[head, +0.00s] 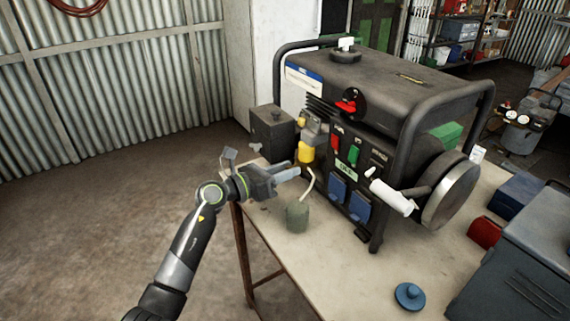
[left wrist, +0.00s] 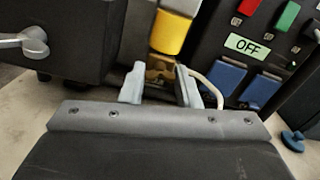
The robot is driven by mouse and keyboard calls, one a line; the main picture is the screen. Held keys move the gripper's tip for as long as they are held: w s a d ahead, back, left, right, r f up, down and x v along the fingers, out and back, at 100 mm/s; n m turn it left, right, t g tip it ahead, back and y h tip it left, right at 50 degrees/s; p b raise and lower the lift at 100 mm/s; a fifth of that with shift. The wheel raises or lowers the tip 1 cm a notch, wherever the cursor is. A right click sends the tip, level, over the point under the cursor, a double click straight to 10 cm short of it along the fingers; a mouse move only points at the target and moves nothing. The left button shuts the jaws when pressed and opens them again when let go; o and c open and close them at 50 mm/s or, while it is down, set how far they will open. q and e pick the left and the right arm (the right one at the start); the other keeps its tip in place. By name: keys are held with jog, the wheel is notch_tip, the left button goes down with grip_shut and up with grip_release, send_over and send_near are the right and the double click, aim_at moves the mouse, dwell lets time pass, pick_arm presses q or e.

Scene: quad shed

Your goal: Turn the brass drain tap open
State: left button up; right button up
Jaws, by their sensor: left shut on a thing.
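The brass drain tap (left wrist: 160,68) shows in the left wrist view, low on the generator under a yellow cylinder (left wrist: 170,32). My left gripper (left wrist: 161,84) has one pale finger on each side of the tap and is shut on it. In the head view my left gripper (head: 290,172) reaches in from the left to the generator's near left corner, and its fingers hide the tap. The dark generator (head: 375,95) stands on the bench. The tap's exact handle angle is hard to tell. My right gripper is not in view.
A grey-green cup (head: 297,217) stands below the gripper, with a pale hose (head: 308,184) above it. A dark box with a lever (head: 272,130) is just left of the gripper. A blue round cap (head: 409,296) lies on the bench (head: 340,270), whose front is mostly clear.

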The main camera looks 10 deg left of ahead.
pick_arm(q)
jog(key=n+p, duration=1.1)
jog(key=shift+r, duration=0.2)
jog(key=shift+f+n+p, duration=0.2)
jog(key=shift+n+p, duration=1.55)
jog(key=shift+n, duration=0.45)
jog(key=o, duration=1)
jog(key=shift+f, duration=0.1)
jog(key=shift+b+v, duration=1.35)
jog(key=shift+v, duration=7.4)
